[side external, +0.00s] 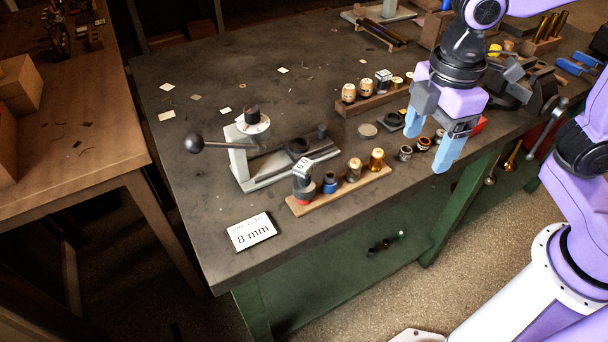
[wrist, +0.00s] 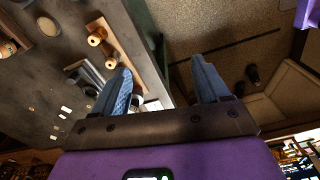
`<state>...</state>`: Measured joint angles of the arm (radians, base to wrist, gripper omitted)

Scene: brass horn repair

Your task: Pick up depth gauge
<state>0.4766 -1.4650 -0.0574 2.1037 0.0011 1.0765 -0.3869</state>
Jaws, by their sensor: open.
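My gripper (side external: 430,146) is open and empty, above the right front part of the bench. Its two blue fingers also show apart in the wrist view (wrist: 161,70). No part is clearly labelled as the depth gauge. One candidate is a grey, square-topped piece (side external: 303,178) with a small marked face and a red base, at the left end of the front wooden rack (side external: 340,192). Another is a boxy grey piece (side external: 383,79) in the rear wooden rack (side external: 375,103). My gripper is right of the front rack and touches neither piece.
A grey press fixture (side external: 275,160) with a ball-ended lever (side external: 194,143) stands left of the front rack. An "8 mm" card (side external: 251,232) lies near the bench's front edge. Small dark rings (side external: 405,153) sit close to my fingers. The bench's left back area is mostly clear.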

